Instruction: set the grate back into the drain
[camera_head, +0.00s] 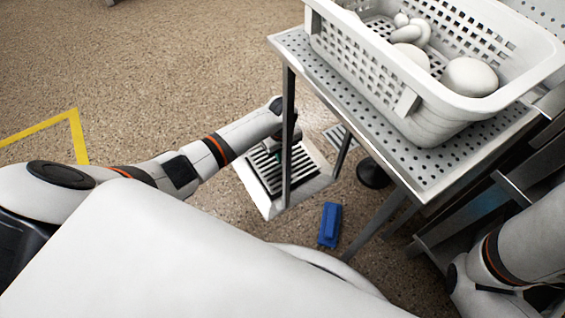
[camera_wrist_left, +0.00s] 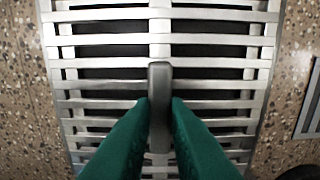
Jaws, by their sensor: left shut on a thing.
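The grate (camera_head: 262,170) is a slatted metal piece under my left gripper (camera_head: 283,152) in the head view, partly hidden by a table leg and my arm. The drain's pale metal rim (camera_head: 268,208) shows around it. In the left wrist view the grate (camera_wrist_left: 110,63) fills the middle, with dark gaps between its slats. The green fingers of my left gripper (camera_wrist_left: 160,108) are shut on the grey upright handle (camera_wrist_left: 159,75) at the grate's centre. I cannot tell whether the grate is seated or slightly raised. My right gripper is out of view.
A perforated metal table (camera_head: 440,165) stands over the drain's right side, bearing a white basket (camera_head: 370,80) with pale rounded items. A blue block-like object (camera_head: 330,225) and a second small slatted piece (camera_head: 338,136) lie on the floor. Open floor lies to the left.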

